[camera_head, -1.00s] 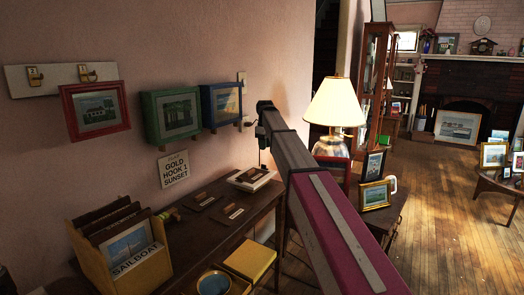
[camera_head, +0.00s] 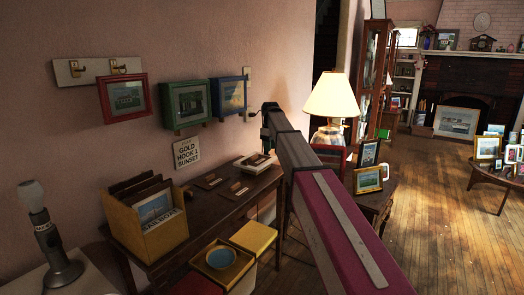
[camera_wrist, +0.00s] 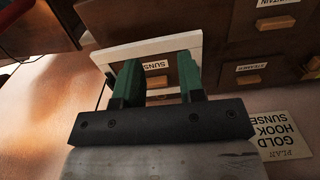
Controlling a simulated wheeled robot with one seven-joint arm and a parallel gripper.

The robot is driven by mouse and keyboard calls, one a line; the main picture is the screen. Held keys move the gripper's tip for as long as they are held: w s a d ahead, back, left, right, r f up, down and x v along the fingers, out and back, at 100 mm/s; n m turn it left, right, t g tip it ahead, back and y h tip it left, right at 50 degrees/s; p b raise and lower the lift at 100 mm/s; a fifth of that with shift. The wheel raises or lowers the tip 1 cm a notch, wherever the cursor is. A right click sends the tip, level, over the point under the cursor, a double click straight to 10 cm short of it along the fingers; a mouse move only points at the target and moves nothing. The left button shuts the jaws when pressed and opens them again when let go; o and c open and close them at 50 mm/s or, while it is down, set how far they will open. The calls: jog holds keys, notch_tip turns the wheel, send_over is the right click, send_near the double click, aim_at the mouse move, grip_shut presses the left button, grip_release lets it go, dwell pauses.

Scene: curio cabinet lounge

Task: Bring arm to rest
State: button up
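My arm (camera_head: 325,205) stretches forward from the lower right over the right end of the desk. At its far end my gripper (camera_head: 264,139) is small and dark beside the pink wall. In the wrist view my gripper (camera_wrist: 158,70) shows two green fingers standing apart, with nothing visible between them. A white-edged frame (camera_wrist: 187,41) and a drawer label reading "SUNS…" show behind the fingers. Whether the fingers touch anything is hard to tell.
The desk (camera_head: 215,215) holds a yellow picture rack (camera_head: 168,239) and a white frame (camera_head: 262,157). Red (camera_head: 146,83), green (camera_head: 165,106) and blue (camera_head: 213,97) frames hang on the wall. A lit lamp (camera_head: 331,96) stands right of my arm. Wooden floor (camera_head: 436,215) is open at right.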

jog(key=s+d+f+m, duration=0.3)
jog(key=s+d+f, duration=0.2)
jog(key=s+f, duration=0.6)
jog(key=s+d+f+m, duration=0.4)
jog(key=s+f, duration=0.7)
jog(key=s, duration=0.3)
jog(key=s+d+f+m, duration=0.4)
jog(key=s+d+f, duration=0.2)
jog(key=s+f, duration=0.5)
jog(key=shift+s+f, duration=0.2)
jog(key=shift+s, duration=0.45)
jog(key=shift+d, duration=0.1)
